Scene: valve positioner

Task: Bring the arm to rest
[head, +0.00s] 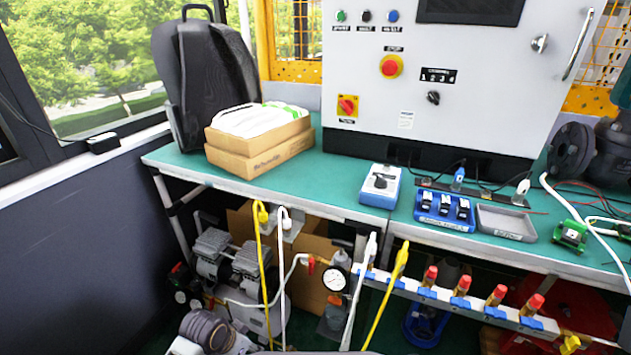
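Neither of my arms nor grippers shows in the head view, so I cannot see their pose or what they hold. A green-topped workbench (345,181) runs across the view. A small white and blue box with a black knob (380,185) sits near its front edge. A blue tray with several black modules (444,210) is to its right, beside an empty-looking grey tray (506,222). A green device (571,234) lies farther right.
A large grey control cabinet (450,110) stands at the back of the bench. Cardboard boxes (258,150) and a black backpack (212,80) are at left. Yellow hoses (389,290) and a rail with red-capped fittings (461,287) hang in front. A pressure gauge (334,279) and compressor (230,265) are below.

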